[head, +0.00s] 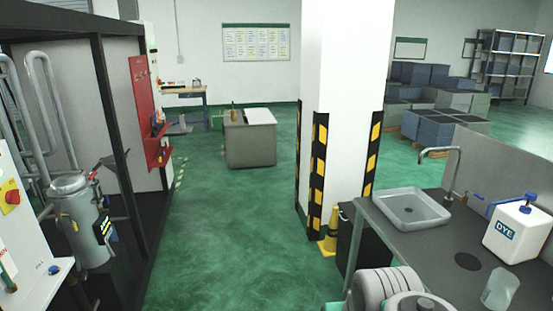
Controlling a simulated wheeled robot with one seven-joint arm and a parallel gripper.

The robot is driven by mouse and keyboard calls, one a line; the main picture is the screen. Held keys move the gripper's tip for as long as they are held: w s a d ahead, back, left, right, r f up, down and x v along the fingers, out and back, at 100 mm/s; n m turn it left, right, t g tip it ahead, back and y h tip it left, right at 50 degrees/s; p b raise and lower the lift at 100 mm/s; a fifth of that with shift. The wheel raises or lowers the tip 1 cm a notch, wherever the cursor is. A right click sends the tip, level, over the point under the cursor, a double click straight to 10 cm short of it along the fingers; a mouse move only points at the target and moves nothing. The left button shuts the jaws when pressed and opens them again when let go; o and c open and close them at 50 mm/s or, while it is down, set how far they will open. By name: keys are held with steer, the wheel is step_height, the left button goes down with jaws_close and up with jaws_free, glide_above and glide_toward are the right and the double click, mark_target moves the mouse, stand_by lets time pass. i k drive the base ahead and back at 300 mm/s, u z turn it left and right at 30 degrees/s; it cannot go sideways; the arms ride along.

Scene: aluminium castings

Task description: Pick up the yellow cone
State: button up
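The yellow cone (331,237) stands upright on the green floor at the foot of the white pillar, right of the middle of the head view. Its wide base shows on the floor. A dark cabinet under the sink counter stands close to its right. My gripper is not in view; only pale rounded parts, which look like my own arm, show at the bottom edge, well short of the cone.
The pillar (346,60) has yellow-black corner guards. A counter (400,248) with a grey sink (411,208) and a white DYE container (518,230) fills the right. Machinery (82,225) stands left.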

mark_target(327, 247)
steer(key=u, duration=0.15)
steer(key=i, duration=4.6)
steer(key=z, duration=0.05)
